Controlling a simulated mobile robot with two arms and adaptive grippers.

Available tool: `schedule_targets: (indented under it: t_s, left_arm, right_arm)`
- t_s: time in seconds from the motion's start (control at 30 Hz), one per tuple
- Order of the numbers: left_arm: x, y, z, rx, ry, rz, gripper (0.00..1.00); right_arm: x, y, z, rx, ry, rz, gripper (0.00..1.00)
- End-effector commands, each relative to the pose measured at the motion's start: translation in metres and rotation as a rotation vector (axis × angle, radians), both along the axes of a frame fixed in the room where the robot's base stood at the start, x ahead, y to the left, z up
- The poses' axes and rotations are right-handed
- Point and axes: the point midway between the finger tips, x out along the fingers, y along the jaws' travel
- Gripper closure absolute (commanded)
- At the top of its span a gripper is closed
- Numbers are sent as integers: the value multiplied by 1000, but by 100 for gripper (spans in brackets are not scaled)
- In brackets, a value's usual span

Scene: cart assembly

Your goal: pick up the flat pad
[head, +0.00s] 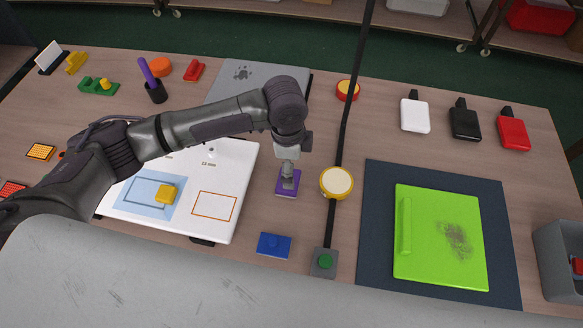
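A flat purple pad (286,187) lies on the table right of the white board. My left arm comes in from the left, and my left gripper (289,179) points down over this pad, its fingertips at or just above the pad's top. The gripper hides part of the pad, and I cannot tell whether the fingers touch or hold it. A flat blue piece (274,245) with a small raised part lies nearer to me. My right gripper is not in view.
The white board (236,172) carries a yellow block (167,194). A black strap with a round cream-topped disc (336,183) runs just right of the purple pad. A lime-green panel (438,237) lies on a dark mat (378,200). A grey bin (556,264) stands at right.

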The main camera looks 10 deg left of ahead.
Motion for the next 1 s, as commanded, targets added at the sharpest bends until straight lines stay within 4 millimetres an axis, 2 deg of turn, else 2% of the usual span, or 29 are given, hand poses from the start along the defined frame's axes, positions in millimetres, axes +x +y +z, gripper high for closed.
schedule_targets:
  t_s: [0.1, 0.23, 0.4, 0.6, 0.87, 1.0]
  left_arm:
    - [11, 18, 9, 54, 8, -20, 0]
    - [13, 24, 6, 73, 19, -26, 0]
    - [13, 25, -25, 75, 21, -26, 0]
    - [13, 24, -60, 73, 18, -27, 0]
    - [14, 22, -79, 72, 17, -26, 0]
    - [16, 17, -96, 72, 18, -28, 0]
  right_arm:
    - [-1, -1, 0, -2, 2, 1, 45]
    - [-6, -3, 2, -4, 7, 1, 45]
    - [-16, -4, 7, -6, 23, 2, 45]
    - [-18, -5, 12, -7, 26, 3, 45]
    - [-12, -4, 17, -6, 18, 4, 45]
    - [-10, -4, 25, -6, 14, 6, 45]
